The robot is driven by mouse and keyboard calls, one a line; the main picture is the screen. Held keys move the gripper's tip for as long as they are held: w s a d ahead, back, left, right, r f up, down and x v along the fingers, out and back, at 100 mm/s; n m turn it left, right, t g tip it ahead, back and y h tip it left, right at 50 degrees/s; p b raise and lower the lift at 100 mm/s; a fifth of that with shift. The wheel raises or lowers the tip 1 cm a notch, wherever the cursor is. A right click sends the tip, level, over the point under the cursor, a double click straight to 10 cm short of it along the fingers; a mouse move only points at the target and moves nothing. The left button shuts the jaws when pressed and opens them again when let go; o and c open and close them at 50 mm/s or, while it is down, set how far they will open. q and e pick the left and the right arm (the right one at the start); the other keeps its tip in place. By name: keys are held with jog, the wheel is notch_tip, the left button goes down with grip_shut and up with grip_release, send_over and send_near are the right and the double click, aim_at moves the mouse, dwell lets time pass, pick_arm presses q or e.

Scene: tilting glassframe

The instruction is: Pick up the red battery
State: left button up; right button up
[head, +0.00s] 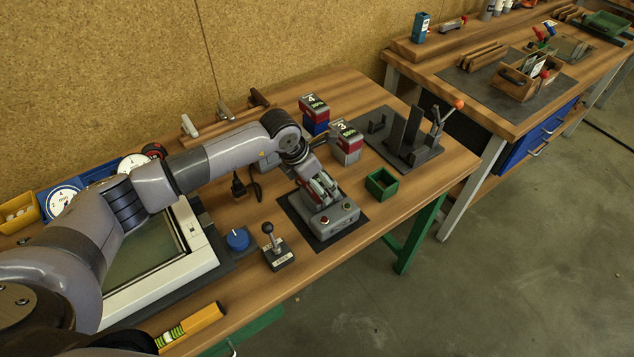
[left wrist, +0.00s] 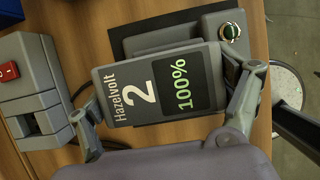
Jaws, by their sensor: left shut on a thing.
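My left gripper (head: 318,188) is shut on a battery (left wrist: 150,85) marked "Hazelvolt 2", with a 100% display. In the left wrist view its fingers (left wrist: 166,93) are on two opposite sides of it. Its top is grey; its side colour is hidden there. In the head view the held battery is mostly covered by the gripper, above or at the grey push-button unit (head: 341,216); I cannot tell whether it is seated. Two other units stand behind: one marked 4 (head: 316,117) with red and blue sides, one marked 3 (head: 349,146) with red and grey sides.
A green open box (head: 381,184) stands right of the push-button unit, and a dark fixture with an orange-tipped lever (head: 412,140) behind it. A joystick (head: 277,250) and blue knob (head: 238,240) are to the left. A grey box with a red switch (left wrist: 35,90) is beside the gripper.

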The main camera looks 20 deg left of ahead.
pick_arm(q)
jog(key=shift+c, duration=0.6)
jog(key=shift+r, duration=0.2)
jog(key=shift+r, duration=0.3)
notch_tip(320, 180, up, 19)
jog(key=b, duration=0.5)
jog(key=shift+b, duration=0.3)
